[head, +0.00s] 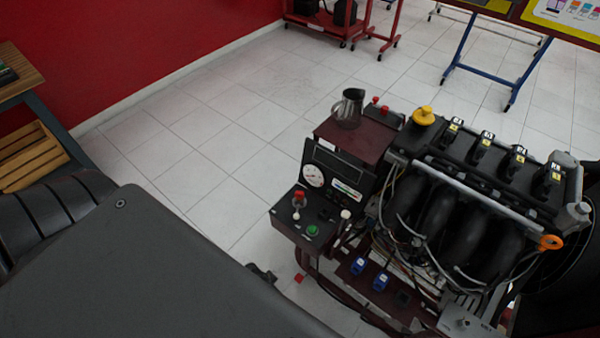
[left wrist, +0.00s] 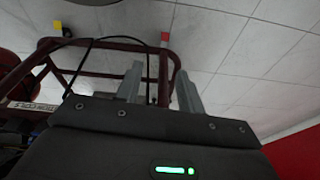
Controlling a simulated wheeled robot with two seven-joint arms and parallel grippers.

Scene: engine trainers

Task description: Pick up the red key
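A small red piece (head: 299,196), which looks like the red key, stands upright on the dark control panel (head: 290,232) at the left front of the engine trainer. It is too small to make out its exact shape. My left gripper (left wrist: 158,82) shows in the left wrist view with its two grey fingers apart and nothing between them. Dark red frame tubes (left wrist: 105,45) of a stand and floor tiles lie beyond the fingers. The red key cannot be made out in that view. My right gripper is not in view.
A green button (head: 312,230) and a gauge (head: 313,175) are near the red piece. A metal jug (head: 349,107) stands on the trainer's box. The engine (head: 470,200) with cables fills the right. Open tiled floor (head: 220,150) lies left of the trainer.

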